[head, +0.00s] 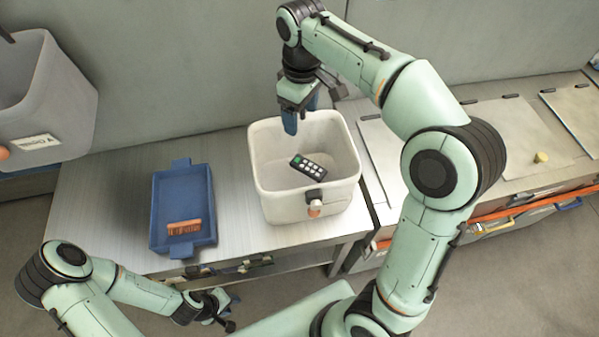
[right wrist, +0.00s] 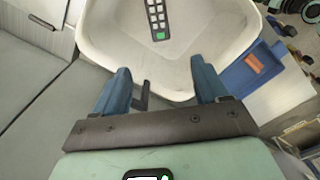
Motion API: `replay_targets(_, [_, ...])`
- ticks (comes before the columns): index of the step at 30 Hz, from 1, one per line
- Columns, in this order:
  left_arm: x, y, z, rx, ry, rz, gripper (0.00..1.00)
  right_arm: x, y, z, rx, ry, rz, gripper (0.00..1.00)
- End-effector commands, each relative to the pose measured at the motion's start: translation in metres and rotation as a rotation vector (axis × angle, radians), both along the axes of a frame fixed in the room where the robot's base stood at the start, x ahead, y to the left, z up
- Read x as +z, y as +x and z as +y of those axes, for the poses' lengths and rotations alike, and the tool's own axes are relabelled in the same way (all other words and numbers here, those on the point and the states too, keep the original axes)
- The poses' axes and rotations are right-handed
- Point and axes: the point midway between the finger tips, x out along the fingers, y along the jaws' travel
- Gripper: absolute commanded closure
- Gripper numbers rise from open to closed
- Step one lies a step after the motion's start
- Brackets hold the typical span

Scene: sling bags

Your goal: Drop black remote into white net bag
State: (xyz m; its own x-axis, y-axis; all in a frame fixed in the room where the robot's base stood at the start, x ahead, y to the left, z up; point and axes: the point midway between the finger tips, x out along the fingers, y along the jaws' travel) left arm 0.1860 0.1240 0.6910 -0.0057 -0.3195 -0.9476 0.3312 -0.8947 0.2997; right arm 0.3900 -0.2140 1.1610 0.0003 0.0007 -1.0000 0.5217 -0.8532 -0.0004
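The black remote (head: 307,167) with pale buttons and a green key is inside a white open-topped container (head: 262,190) on the metal table; I cannot tell whether it rests on the bottom. The container looks like a smooth-walled bin rather than net. The remote also shows in the right wrist view (right wrist: 157,20), beyond the fingers. My right gripper (head: 301,113) is above the container's back rim, its blue fingers apart and nothing between them (right wrist: 160,75). My left gripper (head: 220,308) is low in front of the table; its finger opening is unclear.
A blue tray (head: 180,208) with an orange block (head: 184,227) stands left of the white container. A grey-white bin (head: 55,95) with a label is at the upper left. A wall rises behind.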

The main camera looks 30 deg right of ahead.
Motion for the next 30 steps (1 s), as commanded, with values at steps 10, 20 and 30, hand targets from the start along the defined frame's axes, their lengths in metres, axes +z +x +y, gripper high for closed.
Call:
replay_targets(10, [0.000,0.000,0.000,0.000,0.000,0.000,0.64,0.011,0.001,0.000,0.000,0.000,-0.002,0.27])
replay_targets(20, [0.000,0.000,0.000,0.000,0.000,0.000,0.64,0.075,0.001,0.000,-0.001,0.000,-0.004,0.27])
replay_targets(30, [0.000,0.000,0.000,0.000,0.000,0.000,0.64,0.121,0.001,0.000,-0.001,0.000,-0.002,0.27])
